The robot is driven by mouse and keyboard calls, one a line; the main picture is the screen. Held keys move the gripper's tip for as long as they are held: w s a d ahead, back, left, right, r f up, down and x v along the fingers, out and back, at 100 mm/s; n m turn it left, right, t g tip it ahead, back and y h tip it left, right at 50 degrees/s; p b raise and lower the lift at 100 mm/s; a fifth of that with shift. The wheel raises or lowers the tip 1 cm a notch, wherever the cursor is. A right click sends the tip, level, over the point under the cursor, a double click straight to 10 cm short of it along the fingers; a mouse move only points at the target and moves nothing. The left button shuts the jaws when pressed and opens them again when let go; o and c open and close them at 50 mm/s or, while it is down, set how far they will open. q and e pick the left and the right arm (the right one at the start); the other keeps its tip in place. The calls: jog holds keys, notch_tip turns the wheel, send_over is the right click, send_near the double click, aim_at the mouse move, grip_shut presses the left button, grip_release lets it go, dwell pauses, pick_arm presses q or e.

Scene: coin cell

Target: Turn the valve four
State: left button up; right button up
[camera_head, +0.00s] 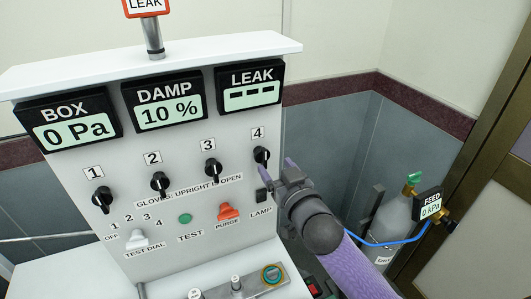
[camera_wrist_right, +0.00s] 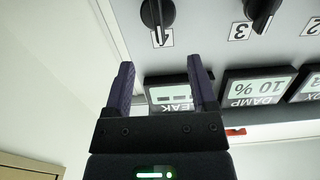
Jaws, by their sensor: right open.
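Valve four is a black knob (camera_head: 261,155) under the label 4 at the right edge of the grey-white panel (camera_head: 225,130). It also shows at the top of the right wrist view (camera_wrist_right: 157,14), its pointer roughly toward its label. My right gripper (camera_head: 290,164) is just right of the knob in the head view. In the wrist view its two dark purple fingers (camera_wrist_right: 162,68) are spread, with nothing between them. The fingertips are apart from the knob, and the LEAK display lies behind them. My left gripper is not in view.
Knobs 1 (camera_head: 102,198), 2 (camera_head: 160,183) and 3 (camera_head: 213,168) run leftward from valve four. Below are a white test dial (camera_head: 138,238), a green test button (camera_head: 185,219) and an orange purge switch (camera_head: 228,212). A grey gas cylinder (camera_head: 388,228) stands right.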

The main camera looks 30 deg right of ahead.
aim_at(266, 154)
jog(key=w, duration=0.7)
jog(key=shift+w+d, duration=0.15)
grip_shut()
jog(key=shift+f, duration=0.1)
